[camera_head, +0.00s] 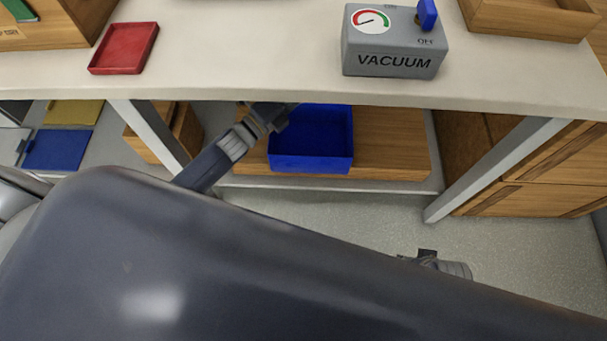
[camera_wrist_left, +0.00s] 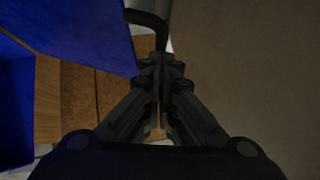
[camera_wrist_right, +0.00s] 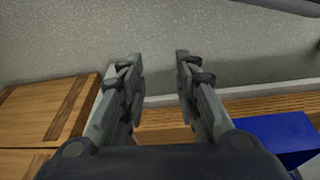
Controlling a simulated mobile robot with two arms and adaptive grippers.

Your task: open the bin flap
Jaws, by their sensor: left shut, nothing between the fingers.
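A blue bin (camera_head: 311,165) stands on the wooden shelf under the table in the head view. My left gripper (camera_head: 276,118) reaches under the table edge at the bin's upper left; its tips are partly hidden there. In the left wrist view the left gripper (camera_wrist_left: 161,68) is shut and empty beside a blue panel (camera_wrist_left: 85,30); I cannot tell whether they touch or whether this panel is the flap. My right gripper is open and empty in the right wrist view (camera_wrist_right: 159,65). A blue box-like thing (camera_wrist_right: 275,135) shows at lower right there.
The white table (camera_head: 250,60) carries a red tray (camera_head: 124,48), a grey VACUUM box (camera_head: 393,50) and a wooden tray (camera_head: 530,18). Its slanted legs (camera_head: 490,170) flank the shelf (camera_head: 390,145). Wooden drawers (camera_head: 540,170) stand at right. My own dark arm covers the lower head view.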

